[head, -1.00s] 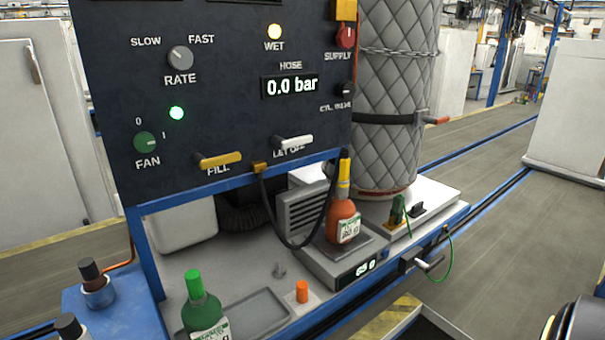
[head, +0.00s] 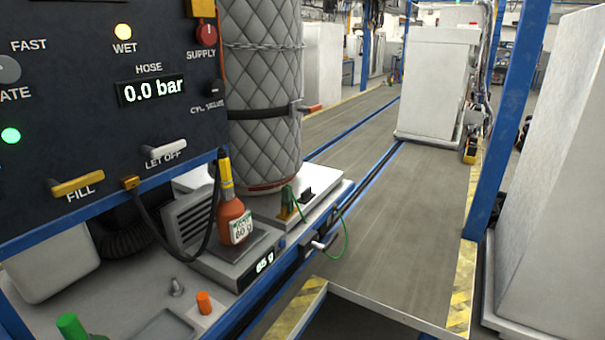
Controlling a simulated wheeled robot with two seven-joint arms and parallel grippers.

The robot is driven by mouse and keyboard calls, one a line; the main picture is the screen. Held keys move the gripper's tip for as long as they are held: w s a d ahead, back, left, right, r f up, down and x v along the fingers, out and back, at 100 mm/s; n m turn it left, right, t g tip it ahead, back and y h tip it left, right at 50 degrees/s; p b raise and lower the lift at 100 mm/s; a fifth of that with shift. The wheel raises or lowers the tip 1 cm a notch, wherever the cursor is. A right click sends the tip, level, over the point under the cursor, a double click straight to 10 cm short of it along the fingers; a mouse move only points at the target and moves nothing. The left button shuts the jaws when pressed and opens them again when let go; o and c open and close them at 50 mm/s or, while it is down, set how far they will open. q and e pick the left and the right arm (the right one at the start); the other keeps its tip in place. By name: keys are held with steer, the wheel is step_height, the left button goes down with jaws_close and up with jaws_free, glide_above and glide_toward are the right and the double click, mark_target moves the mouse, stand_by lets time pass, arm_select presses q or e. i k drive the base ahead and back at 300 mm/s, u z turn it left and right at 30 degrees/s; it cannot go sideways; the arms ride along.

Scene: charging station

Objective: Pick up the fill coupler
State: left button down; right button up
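The fill coupler appears to be the yellow fitting with a black top (head: 226,172) at the end of a black hose (head: 163,245). It sits upright on the neck of an orange bottle (head: 234,220), and I cannot tell whether it is locked on. The bottle stands on a grey scale (head: 222,265) with a lit display. The hose hangs in a loop from a brass fitting under the dark panel (head: 95,135). Neither of my grippers is in view.
A quilted grey cylinder (head: 264,100) stands behind the bottle. A blue post (head: 497,120) rises at right.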

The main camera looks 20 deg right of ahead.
mark_target(226, 183)
steer(key=u, duration=0.4)
steer(key=k, duration=1.25)
steer(key=z, duration=0.4)
steer(key=i, duration=0.75)
steer(key=z, duration=0.55)
steer(key=i, duration=0.95)
steer(key=u, duration=0.45)
